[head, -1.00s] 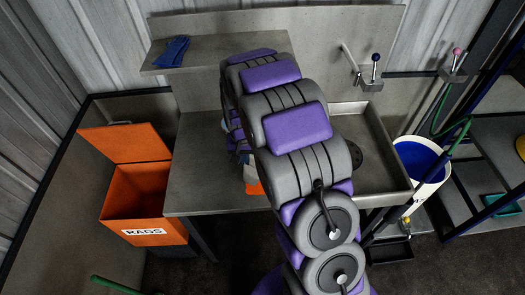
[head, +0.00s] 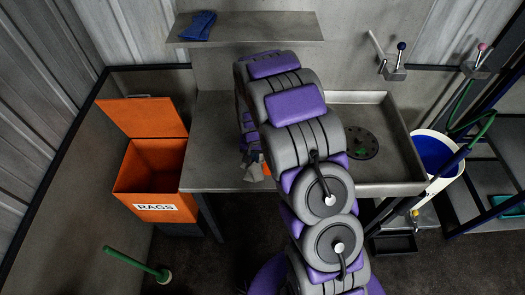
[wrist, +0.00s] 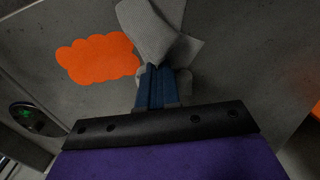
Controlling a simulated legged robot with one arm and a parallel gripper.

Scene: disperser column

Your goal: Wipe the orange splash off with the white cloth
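The orange splash (wrist: 98,60) is a flat, lobed patch on the grey bench top, left of my gripper in the wrist view. Only a sliver of it (head: 265,168) shows in the head view, beside my arm. My gripper (wrist: 158,84) has its blue fingers close together, shut on the cloth (wrist: 158,32). The cloth looks pale grey, is bunched, and spreads out beyond the fingertips, right of the splash. Part of the cloth (head: 253,171) shows left of my arm near the bench's front edge. I cannot tell whether it touches the bench.
The bench (head: 215,165) has a sink basin (head: 400,150) with a drain at its right. An open orange RAGS bin (head: 155,185) stands at the left. A shelf (head: 260,30) holds blue gloves (head: 198,26).

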